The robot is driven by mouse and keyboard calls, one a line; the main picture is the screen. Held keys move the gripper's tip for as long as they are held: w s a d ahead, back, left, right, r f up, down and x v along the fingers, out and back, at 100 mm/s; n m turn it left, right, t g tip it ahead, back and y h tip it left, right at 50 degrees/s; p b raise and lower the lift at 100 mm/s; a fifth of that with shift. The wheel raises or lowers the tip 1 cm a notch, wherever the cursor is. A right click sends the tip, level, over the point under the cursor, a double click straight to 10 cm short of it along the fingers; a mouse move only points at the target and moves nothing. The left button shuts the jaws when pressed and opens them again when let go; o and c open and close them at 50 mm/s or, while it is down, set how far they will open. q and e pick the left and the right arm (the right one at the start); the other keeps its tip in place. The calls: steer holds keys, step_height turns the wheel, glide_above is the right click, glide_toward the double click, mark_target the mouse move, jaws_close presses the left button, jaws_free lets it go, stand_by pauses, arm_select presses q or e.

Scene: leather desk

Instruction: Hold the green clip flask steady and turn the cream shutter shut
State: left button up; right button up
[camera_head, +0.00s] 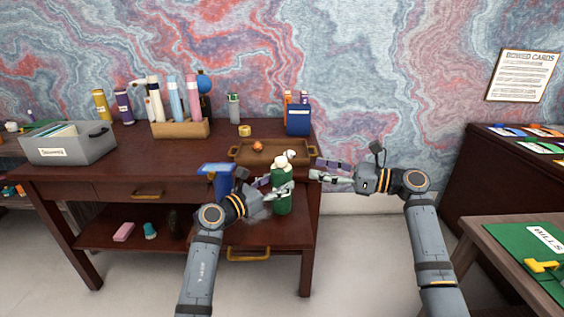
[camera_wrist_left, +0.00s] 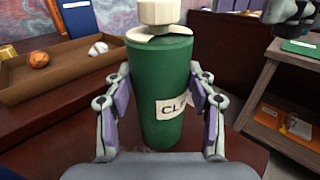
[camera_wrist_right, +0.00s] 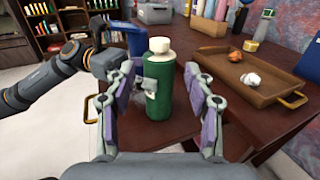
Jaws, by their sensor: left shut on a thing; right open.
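The green clip flask (camera_head: 282,193) stands upright at the front right of the dark desk, with a cream top, the shutter (camera_head: 280,166). In the left wrist view the flask (camera_wrist_left: 160,95) has a white label and a cream shutter (camera_wrist_left: 158,14) above a pale collar. My left gripper (camera_head: 276,194) is shut on the flask's body, one finger on each side. My right gripper (camera_head: 318,170) is open and empty, to the right of the flask. In the right wrist view the flask (camera_wrist_right: 158,100) and its shutter (camera_wrist_right: 159,45) show beyond the open fingers, apart from them.
A wooden tray (camera_head: 240,155) with an orange ball and a white ball lies behind the flask. A blue container (camera_head: 215,180) stands left of it. A dark blue box (camera_head: 298,119), a bottle rack (camera_head: 180,129) and a grey bin (camera_head: 68,147) stand further back.

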mark_target(282, 159)
steer(key=x, duration=1.1)
steer(key=shift+a, duration=0.35)
jaws_close()
